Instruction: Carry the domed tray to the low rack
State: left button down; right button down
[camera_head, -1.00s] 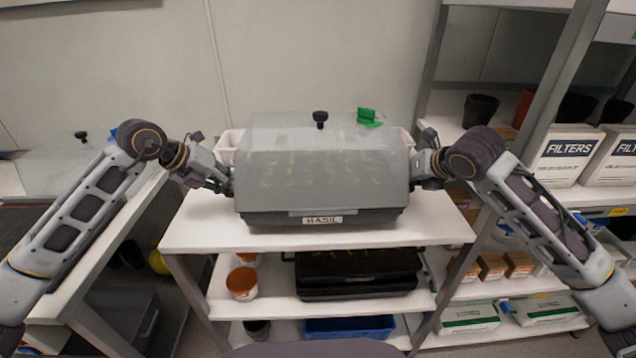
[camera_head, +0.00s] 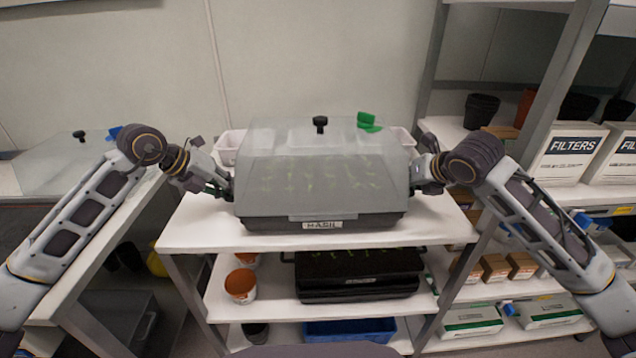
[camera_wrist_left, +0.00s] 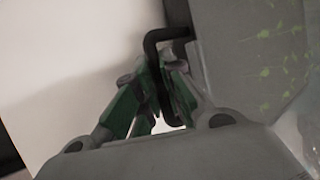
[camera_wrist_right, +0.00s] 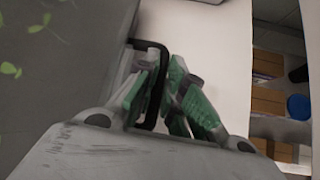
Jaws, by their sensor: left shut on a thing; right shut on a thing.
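The domed tray is a black tray with a clear grey dome (camera_head: 322,180), a black knob, a green clip and a BASIL label. Seedlings show faintly through the dome. It is at the top shelf of the white rack (camera_head: 200,232); I cannot tell whether it touches the shelf. My left gripper (camera_head: 226,188) is at its left end, shut on a black handle (camera_wrist_left: 165,38). My right gripper (camera_head: 418,184) is at its right end, shut on the other black handle (camera_wrist_right: 160,60). The dome looks level.
A black seedling tray (camera_head: 358,282) and an orange-lidded tub (camera_head: 241,285) stand on the middle shelf. A blue bin (camera_head: 348,329) is below. White tubs stand behind the dome. A bench with another dome (camera_head: 65,165) is left; a shelf with FILTERS boxes (camera_head: 568,155) is right.

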pick_arm(q)
jog(key=shift+a+f+b, duration=0.1)
jog(key=shift+f+b, duration=0.5)
pick_arm(e)
jog(key=shift+d+f, duration=0.15)
jog(key=shift+f, duration=0.45)
pick_arm(q)
jog(key=c, duration=2)
grip_release()
jog(key=shift+f, duration=0.1)
pick_arm(e)
jog(key=c, duration=2)
grip_release()
jog(key=shift+f, duration=0.1)
pick_arm(q)
jog(key=o, duration=0.5)
pick_arm(e)
jog(key=o, duration=0.5)
pick_arm(q)
jog(key=shift+s, duration=0.1)
jog(key=shift+v, duration=4.05)
pick_arm(e)
jog(key=shift+s, duration=0.1)
